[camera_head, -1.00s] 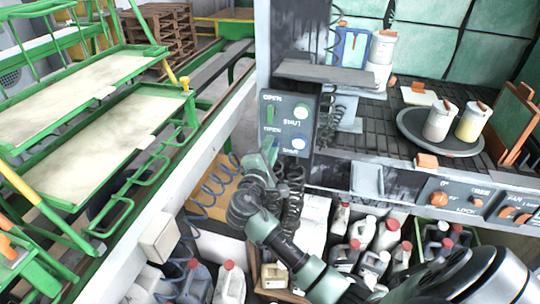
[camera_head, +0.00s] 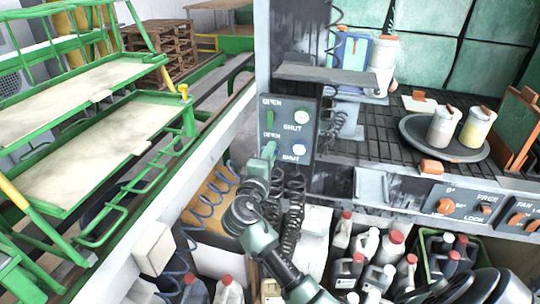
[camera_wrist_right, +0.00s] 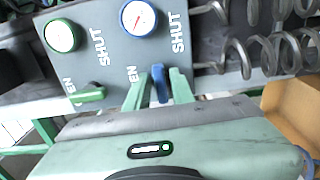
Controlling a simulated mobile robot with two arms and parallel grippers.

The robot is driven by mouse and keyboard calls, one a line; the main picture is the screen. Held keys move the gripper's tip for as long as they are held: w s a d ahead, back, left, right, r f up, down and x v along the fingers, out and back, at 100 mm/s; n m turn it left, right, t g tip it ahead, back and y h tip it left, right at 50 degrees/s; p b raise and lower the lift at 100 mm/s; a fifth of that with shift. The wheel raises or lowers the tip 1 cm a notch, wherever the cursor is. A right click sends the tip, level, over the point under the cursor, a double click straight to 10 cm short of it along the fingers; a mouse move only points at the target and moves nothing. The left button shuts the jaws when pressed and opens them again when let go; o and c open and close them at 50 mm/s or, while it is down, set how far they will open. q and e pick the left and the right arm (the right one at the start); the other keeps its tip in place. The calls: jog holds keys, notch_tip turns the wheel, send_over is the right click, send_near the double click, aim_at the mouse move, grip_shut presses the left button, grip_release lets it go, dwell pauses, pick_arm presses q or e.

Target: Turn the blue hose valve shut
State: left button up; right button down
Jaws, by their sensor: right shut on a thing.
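A dark valve panel (camera_head: 286,103) on the grey post carries a green-ringed gauge above a blue-ringed gauge (camera_head: 299,149), with OPEN and SHUT labels. In the right wrist view, the blue valve handle (camera_wrist_right: 160,85) stands between the two green fingers of my right gripper (camera_wrist_right: 158,88), which is shut on it. The handle lies roughly crosswise to the green valve handle (camera_wrist_right: 88,95). In the head view, my right gripper (camera_head: 269,151) is at the lower left of the panel and hides the blue handle. My left gripper is not in view.
Coiled hoses (camera_head: 294,205) hang just below the panel. A shelf (camera_head: 325,74) juts out above it. Bottles (camera_head: 365,243) stand below the counter. A round tray (camera_head: 413,135) with two canisters sits right, and a green rack (camera_head: 98,115) stands left.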

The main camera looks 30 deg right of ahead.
jog(key=shift+f, duration=0.1)
jog(key=c, duration=1.4)
grip_release()
jog(key=shift+c, duration=0.2)
jog(key=b+v, duration=0.1)
jog(key=v, duration=0.7)
jog(key=shift+d, duration=0.1)
